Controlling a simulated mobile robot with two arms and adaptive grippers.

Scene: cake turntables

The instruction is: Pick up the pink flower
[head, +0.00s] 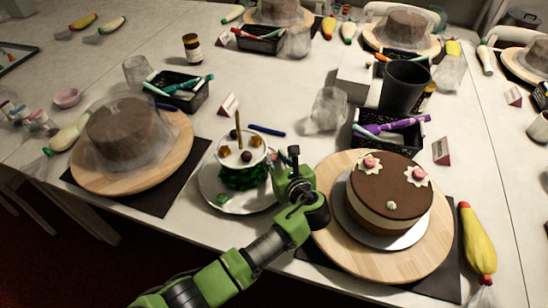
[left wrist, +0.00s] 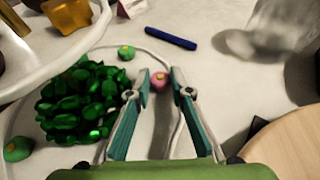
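The small pink flower (left wrist: 159,83) shows in the left wrist view, low by the white plate, with a small light yellowish centre. My left gripper (left wrist: 161,78) has its two teal fingers apart, one on each side of the flower. Whether the fingertips touch it, I cannot tell. In the head view my left gripper (head: 290,165) is at the right side of the white plate (head: 212,190), and I cannot make out this flower there. Two other pink flowers (head: 372,162) sit on light petals on the brown cake. My right gripper is not in view.
A green cluster (left wrist: 80,105) and green flowers (left wrist: 125,53) lie left of the fingers, with a raised white dish (left wrist: 45,68) above. A blue pen (left wrist: 171,38) lies beyond. The wooden turntable (head: 335,240) with the cake is close on the right.

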